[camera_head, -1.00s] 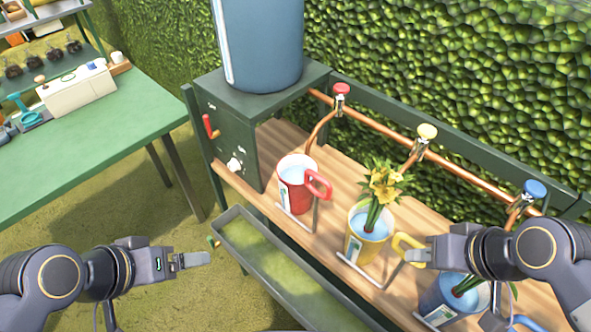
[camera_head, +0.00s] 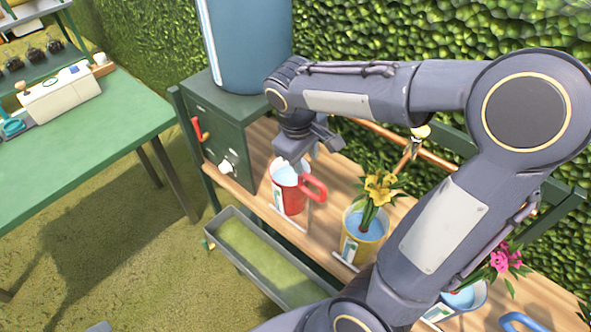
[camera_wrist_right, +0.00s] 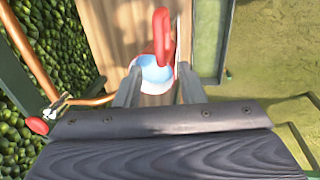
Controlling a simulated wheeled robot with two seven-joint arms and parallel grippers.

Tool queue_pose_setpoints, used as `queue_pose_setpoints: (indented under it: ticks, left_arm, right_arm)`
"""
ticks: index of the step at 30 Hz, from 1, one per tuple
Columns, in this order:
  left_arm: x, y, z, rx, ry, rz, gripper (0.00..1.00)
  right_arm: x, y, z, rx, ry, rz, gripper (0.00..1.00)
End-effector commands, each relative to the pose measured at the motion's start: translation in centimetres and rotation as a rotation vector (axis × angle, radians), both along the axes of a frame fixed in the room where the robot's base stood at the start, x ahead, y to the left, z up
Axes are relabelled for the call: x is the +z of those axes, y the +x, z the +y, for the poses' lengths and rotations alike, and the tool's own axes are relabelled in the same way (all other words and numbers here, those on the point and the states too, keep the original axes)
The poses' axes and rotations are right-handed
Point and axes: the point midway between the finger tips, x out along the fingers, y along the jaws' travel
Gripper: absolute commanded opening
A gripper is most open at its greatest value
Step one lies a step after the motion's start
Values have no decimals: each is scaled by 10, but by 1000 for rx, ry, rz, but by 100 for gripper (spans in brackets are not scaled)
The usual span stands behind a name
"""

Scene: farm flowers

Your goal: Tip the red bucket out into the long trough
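The red bucket (camera_head: 288,197) stands upright on the wooden shelf, with pale blue water inside and its red handle (camera_head: 315,188) toward the right. My right gripper (camera_head: 304,160) points down just above and behind its rim. In the right wrist view the gripper's two fingers (camera_wrist_right: 158,88) are apart, with the bucket's rim and water (camera_wrist_right: 156,70) showing between and beyond them; I cannot tell whether they touch. The long trough (camera_head: 215,226) hangs below the shelf's front edge, its floor greenish. Of my left arm, only a small grey piece shows at the bottom edge.
A yellow bucket (camera_head: 350,243) with yellow flowers stands right of the red one, and a blue bucket (camera_head: 466,300) further right. A blue tank (camera_head: 246,45) on a green cabinet (camera_head: 226,130) is at the left. Copper pipes with taps run behind. Grass is open left of the trough.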

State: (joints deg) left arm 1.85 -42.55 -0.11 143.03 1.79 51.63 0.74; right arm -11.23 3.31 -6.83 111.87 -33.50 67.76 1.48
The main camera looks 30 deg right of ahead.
Motion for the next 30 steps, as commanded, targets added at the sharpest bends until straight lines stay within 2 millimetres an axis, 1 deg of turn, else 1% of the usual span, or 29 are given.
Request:
queue_pose_setpoints:
  ticks: [1,3,6,10,15,21,22,23,30]
  left_arm:
    - [-1,0,0,0,0,0,84]
    - [-2,0,0,0,0,0,84]
    - [-3,0,0,0,0,0,84]
    - [-4,0,0,0,0,0,84]
    - [-5,0,0,0,0,0,84]
    - [-5,0,0,0,0,0,84]
    - [-5,0,0,0,0,0,84]
    - [-5,0,0,0,0,0,84]
    - [-5,0,0,0,0,0,84]
  right_arm:
    - [-10,-1,-2,-1,-1,6,36]
    - [-22,0,-4,-1,0,5,36]
    - [-38,0,-7,-1,1,5,36]
    - [-52,2,-10,-2,1,3,36]
    - [-60,2,-11,-1,1,1,36]
    - [-60,3,-11,-1,2,0,36]
    - [-60,3,-11,-1,2,0,35]
    - [-60,3,-11,-1,2,0,31]
    - [-59,3,-11,-1,2,-1,0]
